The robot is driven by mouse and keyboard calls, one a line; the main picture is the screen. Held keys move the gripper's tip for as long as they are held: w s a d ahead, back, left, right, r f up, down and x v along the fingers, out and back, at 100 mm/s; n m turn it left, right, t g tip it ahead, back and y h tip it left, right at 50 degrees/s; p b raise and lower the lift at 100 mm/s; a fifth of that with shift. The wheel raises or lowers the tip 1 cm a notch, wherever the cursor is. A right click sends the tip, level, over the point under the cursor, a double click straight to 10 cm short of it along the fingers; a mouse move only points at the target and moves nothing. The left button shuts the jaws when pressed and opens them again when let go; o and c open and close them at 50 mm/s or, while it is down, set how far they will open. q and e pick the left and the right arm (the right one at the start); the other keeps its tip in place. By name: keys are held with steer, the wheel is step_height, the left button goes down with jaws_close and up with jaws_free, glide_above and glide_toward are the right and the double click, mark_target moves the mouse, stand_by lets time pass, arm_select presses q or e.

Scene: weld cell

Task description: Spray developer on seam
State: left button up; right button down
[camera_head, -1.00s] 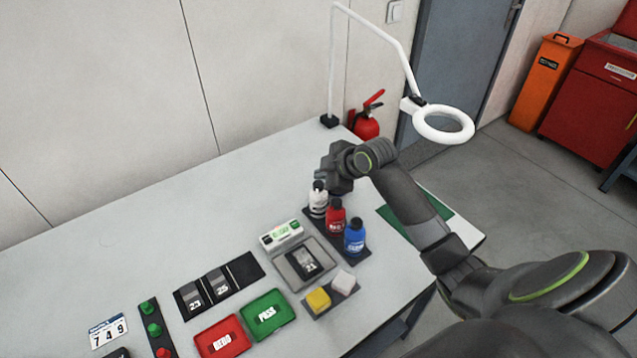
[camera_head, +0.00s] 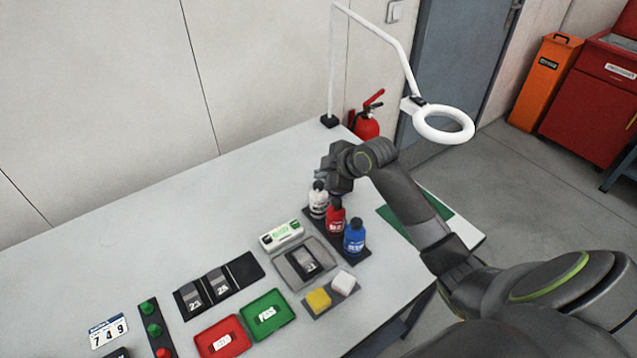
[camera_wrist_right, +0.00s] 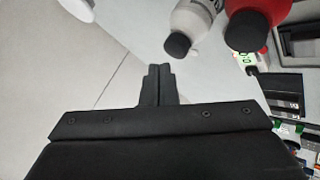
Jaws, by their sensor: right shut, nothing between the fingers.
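Three bottles stand upright in a row on a dark holder: a white one (camera_head: 318,201), a red one (camera_head: 336,218) and a blue one (camera_head: 355,238). Their labels are too small to read surely. A dark plate marked 21 (camera_head: 303,259) lies in a grey fixture (camera_head: 283,270) left of the bottles. My right gripper (camera_head: 338,186) is just behind the white bottle. In the right wrist view its fingers (camera_wrist_right: 158,72) are shut and empty, with the white bottle (camera_wrist_right: 192,25) and red bottle (camera_wrist_right: 247,20) ahead to the right. My left gripper does not show.
A black rack (camera_head: 245,268) holds plates 23 and 25. A red tray (camera_head: 240,345), a green tray (camera_head: 288,312), and yellow and white blocks (camera_head: 318,299) are near the front. A ring lamp (camera_head: 444,125) hangs at right. The table's back left is clear.

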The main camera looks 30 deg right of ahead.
mark_target(322, 186)
steer(key=shift+f, duration=0.15)
steer(key=shift+f, duration=0.3)
steer(key=shift+f+b, duration=0.4)
steer(key=shift+f, duration=0.1)
stand_by(0.6)
stand_by(0.4)
steer(key=shift+r+p, duration=0.9)
steer(key=shift+p, duration=0.05)
steer(key=shift+r, duration=0.1)
step_height(322, 186, up, 5)
steer(key=p, duration=0.4)
steer(key=shift+p, duration=0.4)
